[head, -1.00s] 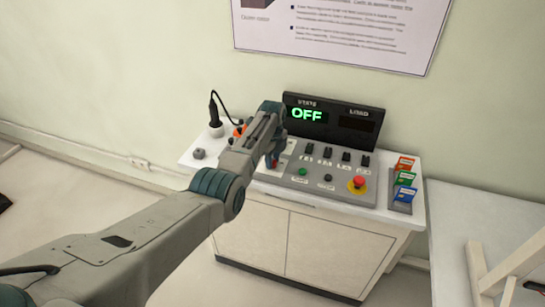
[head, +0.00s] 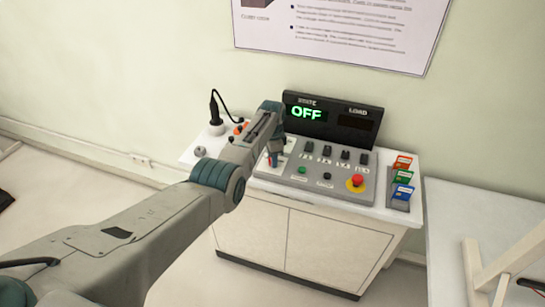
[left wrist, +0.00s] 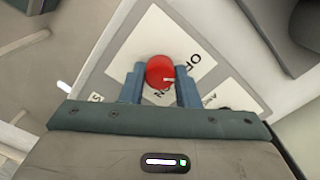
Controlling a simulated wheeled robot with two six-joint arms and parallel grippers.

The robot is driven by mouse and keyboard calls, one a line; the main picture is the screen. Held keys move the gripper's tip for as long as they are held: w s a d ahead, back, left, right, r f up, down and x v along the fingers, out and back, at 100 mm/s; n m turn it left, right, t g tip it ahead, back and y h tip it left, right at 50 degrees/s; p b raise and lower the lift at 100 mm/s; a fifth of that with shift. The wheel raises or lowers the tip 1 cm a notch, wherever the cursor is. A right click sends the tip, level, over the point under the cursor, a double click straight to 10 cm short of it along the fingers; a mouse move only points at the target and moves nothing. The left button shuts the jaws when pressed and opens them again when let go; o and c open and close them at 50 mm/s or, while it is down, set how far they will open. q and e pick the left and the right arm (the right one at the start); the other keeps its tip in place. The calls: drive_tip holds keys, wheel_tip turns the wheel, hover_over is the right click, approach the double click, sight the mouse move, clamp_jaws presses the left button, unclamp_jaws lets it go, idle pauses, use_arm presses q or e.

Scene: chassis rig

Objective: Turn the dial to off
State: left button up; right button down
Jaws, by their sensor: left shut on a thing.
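The dial (left wrist: 160,71) is a red round knob with a small pale mark, on a white plate (left wrist: 150,38) with black lettering, partly covered by my gripper. My left gripper (left wrist: 161,84) is shut on the dial, with one blue finger on each side of it. In the head view my left gripper (head: 274,158) points down at the left part of the grey control panel (head: 318,188), and its arm hides part of the panel. The display (head: 333,118) reads OFF in green under STATE. My right gripper is not in view.
The panel has a row of black switches (head: 326,152), a green button (head: 303,170), a black button and a red emergency button (head: 357,181). Coloured cards (head: 403,178) stand in a rack at the right. A black plug with a cable (head: 214,112) stands at the back left.

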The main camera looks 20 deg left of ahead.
use_arm(q)
drive_tip(key=shift+r+n, duration=0.1)
drive_tip(key=shift+n, duration=0.7)
drive_tip(key=o, duration=1)
drive_tip(key=shift+c, duration=0.2)
wheel_tip(320, 180, up, 11)
drive_tip(key=b, duration=0.1)
drive_tip(key=shift+f, duration=0.2)
